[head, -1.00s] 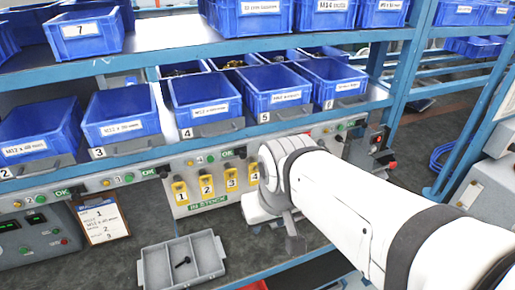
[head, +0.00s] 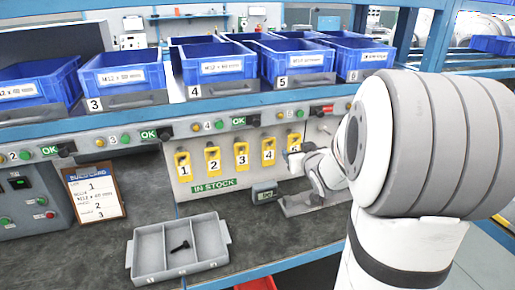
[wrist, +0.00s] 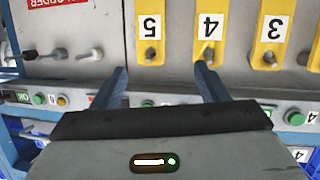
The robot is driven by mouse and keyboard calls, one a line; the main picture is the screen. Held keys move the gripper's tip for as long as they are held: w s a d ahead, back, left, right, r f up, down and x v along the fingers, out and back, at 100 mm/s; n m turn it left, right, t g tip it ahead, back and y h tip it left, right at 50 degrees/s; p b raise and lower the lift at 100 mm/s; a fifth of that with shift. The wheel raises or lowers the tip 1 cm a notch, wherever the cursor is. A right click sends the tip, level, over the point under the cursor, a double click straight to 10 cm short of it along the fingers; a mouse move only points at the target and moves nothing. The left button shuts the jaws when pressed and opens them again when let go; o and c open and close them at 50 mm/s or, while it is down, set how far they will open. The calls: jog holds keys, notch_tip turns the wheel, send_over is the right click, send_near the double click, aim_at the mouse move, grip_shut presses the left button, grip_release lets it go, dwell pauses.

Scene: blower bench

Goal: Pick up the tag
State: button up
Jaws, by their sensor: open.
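Several yellow numbered tags hang on the grey panel in the head view: tag 1 (head: 183,166), tag 2 (head: 213,161), tag 3 (head: 241,156), tag 4 (head: 268,151) and tag 5 (head: 295,142). The wrist view is upside down and shows tag 5 (wrist: 151,32), tag 4 (wrist: 210,32) and tag 3 (wrist: 272,32). My gripper (wrist: 161,69) is open and empty, apart from the tags. In the wrist view tag 5 appears between the fingers, and the right finger's tip is just below tag 4. In the head view the fingers are hard to make out near tag 5.
An IN STOCK sign (head: 214,185) is under the tags. A grey divided tray (head: 146,259) holding a dark bolt (head: 180,247) stands on the bench. A build card (head: 94,192) leans at the left. Blue bins (head: 124,76) line the shelf above. Bare bench lies beside the tray.

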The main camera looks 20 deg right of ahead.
aim_at(294, 147)
notch_tip(294, 147, down, 7)
jog(key=w+d+n+t+y+b, duration=0.1)
jog(key=w+d+t+y+b, duration=0.1)
jog(key=d+t+b, duration=0.15)
jog(key=shift+w+a+r+b, duration=0.1)
jog(key=shift+w+r+b, duration=0.05)
jog(key=shift+w, duration=1.2)
jog(key=shift+w+a+r+b, duration=0.1)
jog(key=shift+w+a+b, duration=0.05)
jog(key=shift+w, duration=1.25)
jog(key=shift+w+a+r+b, duration=0.1)
jog(key=shift+w+r+b, duration=0.05)
jog(key=shift+w, duration=1.2)
jog(key=shift+c, duration=0.6)
jog(key=c, duration=0.9)
jog(key=shift+r, duration=0.15)
jog(key=shift+c, duration=0.2)
